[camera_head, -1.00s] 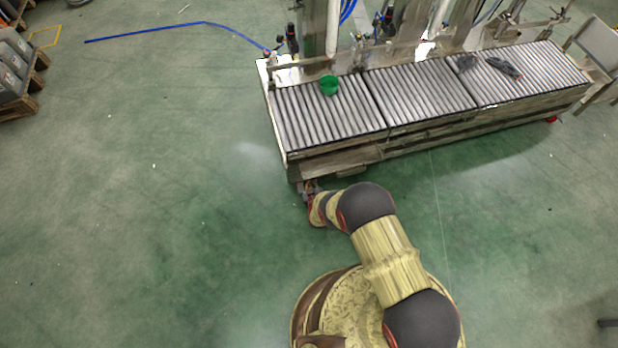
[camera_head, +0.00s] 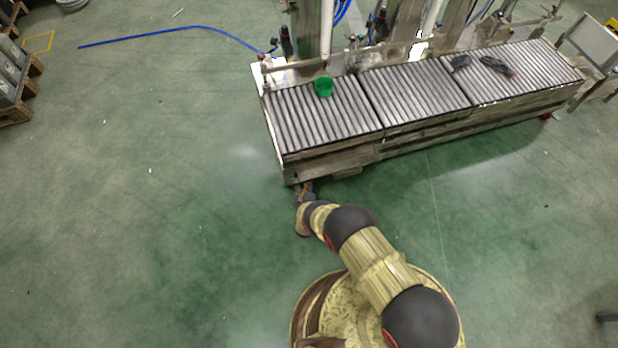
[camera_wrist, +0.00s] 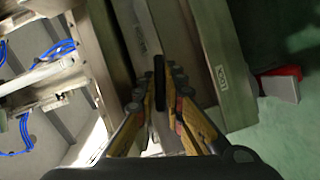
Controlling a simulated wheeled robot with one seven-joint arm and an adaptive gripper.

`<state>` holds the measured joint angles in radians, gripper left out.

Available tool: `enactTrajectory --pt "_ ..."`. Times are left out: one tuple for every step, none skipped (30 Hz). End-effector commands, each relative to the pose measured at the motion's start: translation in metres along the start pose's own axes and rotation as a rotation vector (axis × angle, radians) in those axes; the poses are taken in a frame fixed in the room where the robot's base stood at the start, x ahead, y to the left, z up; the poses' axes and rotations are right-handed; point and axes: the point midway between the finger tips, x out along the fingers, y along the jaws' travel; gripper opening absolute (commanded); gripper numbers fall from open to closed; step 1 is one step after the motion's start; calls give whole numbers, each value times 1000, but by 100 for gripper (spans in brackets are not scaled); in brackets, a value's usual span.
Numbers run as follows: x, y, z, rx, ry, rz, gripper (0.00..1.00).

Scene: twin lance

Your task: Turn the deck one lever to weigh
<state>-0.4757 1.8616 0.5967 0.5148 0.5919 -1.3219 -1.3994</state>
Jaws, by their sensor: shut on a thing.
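My gripper (camera_wrist: 164,88) is shut on a dark, narrow lever (camera_wrist: 159,72) that stands between its fingertips in the wrist view. The lever is at the front face of the roller deck, near a grey panel with small labels. In the head view my gripper (camera_head: 303,188) is at the near left corner of the roller deck (camera_head: 325,116), just below its front edge. The lever is too small to make out there.
A green cup (camera_head: 323,87) stands on the left rollers. Dark items (camera_head: 497,66) lie on the right rollers. A blue hose (camera_head: 200,28) runs over the floor at the back left. A red and white block (camera_wrist: 280,84) shows at the right of the wrist view.

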Motion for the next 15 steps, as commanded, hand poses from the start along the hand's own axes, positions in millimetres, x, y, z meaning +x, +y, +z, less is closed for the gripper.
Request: enactTrajectory --pt "0 0 0 -35 2 13 0" --pt "0 0 0 -55 2 22 0" --pt "-1 1 -1 -82 2 33 0" --pt "0 1 -1 -101 2 41 0" --pt "0 2 -1 -119 2 49 0" --pt "0 2 -1 -141 2 57 0" --pt "0 3 -1 -157 2 64 0" --pt "0 3 -1 -171 2 70 0" --pt "0 4 -1 -189 2 78 0" --pt "-1 4 -1 -202 2 83 0" --pt "-1 4 -1 -213 2 87 0" --pt "0 4 -1 -226 2 92 0" --pt "0 5 -1 -236 2 96 0" --pt "0 5 -2 -243 3 99 0" --pt "0 5 -2 -252 3 103 0"
